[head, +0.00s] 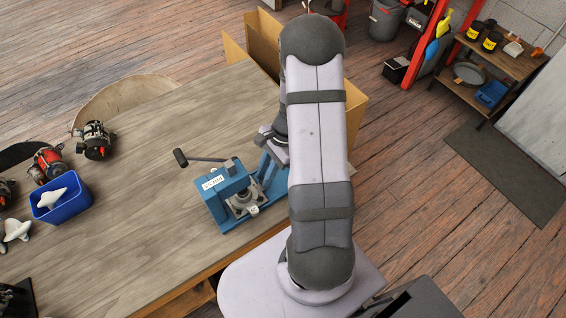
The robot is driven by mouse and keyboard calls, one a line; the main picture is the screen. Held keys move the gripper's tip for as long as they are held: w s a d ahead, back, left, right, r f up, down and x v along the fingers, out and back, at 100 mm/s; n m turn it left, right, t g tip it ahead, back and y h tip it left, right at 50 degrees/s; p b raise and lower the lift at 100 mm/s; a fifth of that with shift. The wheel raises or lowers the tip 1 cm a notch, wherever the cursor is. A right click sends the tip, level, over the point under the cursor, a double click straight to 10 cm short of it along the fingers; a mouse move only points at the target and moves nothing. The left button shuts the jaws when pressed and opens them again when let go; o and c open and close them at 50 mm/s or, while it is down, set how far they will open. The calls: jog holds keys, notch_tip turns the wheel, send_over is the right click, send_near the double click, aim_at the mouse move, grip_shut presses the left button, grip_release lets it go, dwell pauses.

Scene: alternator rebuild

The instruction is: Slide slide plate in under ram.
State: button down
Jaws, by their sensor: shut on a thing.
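A blue press (222,212) with a white label stands at the table's front edge. Its lever ends in a black knob (180,158) and points left. The ram is not clearly seen from here. A grey metal piece (243,203) sits at the press's front, low in its frame; I cannot tell whether it is part of the slide plate. My gripper (270,150) is low behind the press's right side, close to its blue frame. It is shut, seemingly on the slide plate, but its fingertips and grip are mostly hidden by my own arm.
A blue bin (60,199) with pale parts stands at the left. Alternators (95,140) and a red one (47,163) lie behind it. A cardboard box (262,40) stands beyond the table's far edge. The table's middle, left of the press, is clear.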

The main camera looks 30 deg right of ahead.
jog(key=shift+a, duration=0.9)
jog(key=c, duration=1.6)
grip_release()
jog(key=shift+a, duration=0.15)
jog(key=shift+r, duration=0.15)
jog(key=shift+d+r, duration=0.25)
jog(key=shift+d, duration=0.05)
jog(key=shift+b+v, duration=0.7)
jog(key=shift+v, duration=2.55)
jog(key=shift+a, duration=0.1)
